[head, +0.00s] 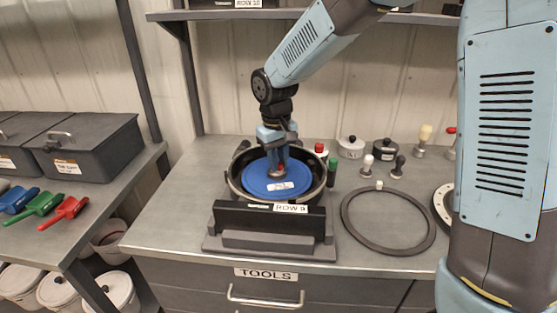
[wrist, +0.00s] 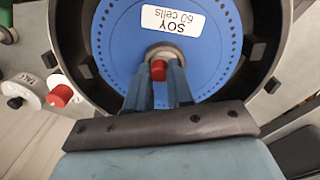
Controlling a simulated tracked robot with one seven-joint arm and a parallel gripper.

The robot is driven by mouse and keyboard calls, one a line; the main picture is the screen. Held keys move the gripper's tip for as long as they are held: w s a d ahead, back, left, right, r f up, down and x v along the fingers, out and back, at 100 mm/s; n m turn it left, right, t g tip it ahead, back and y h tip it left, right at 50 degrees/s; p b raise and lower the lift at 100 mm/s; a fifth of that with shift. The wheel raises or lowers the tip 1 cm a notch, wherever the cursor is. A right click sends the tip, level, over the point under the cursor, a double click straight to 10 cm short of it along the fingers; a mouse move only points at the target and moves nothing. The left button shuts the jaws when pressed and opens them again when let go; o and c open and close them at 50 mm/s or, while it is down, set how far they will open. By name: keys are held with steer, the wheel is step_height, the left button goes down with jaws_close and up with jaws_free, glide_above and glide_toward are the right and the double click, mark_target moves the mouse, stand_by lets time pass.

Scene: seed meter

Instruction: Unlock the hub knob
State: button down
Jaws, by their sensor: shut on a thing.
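The hub knob (wrist: 158,70) has a red tip and a grey round base at the centre of the blue seed disc (wrist: 112,45). The disc (head: 256,182) carries a white label reading "SOY 60 cells" and lies inside the dark round meter housing (head: 236,192). My gripper (head: 278,171) points down into the housing over the disc's centre. In the wrist view my gripper (wrist: 160,84) has its two blue fingers on either side of the knob, shut on it. The fingers hide part of the knob's base and the near part of the disc.
A dark ring (head: 347,225) lies on the bench to the right. Red-topped (head: 319,148) and green (head: 332,165) pieces stand close to the housing's right side. Several other knobs and lidded pots stand behind.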

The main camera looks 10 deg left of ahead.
steer(key=n, duration=0.4)
steer(key=shift+n, duration=2.1)
steer(key=c, duration=1)
jaws_free()
step_height(320, 180, up, 14)
steer(key=shift+s+f, duration=0.15)
steer(key=shift+s, duration=0.2)
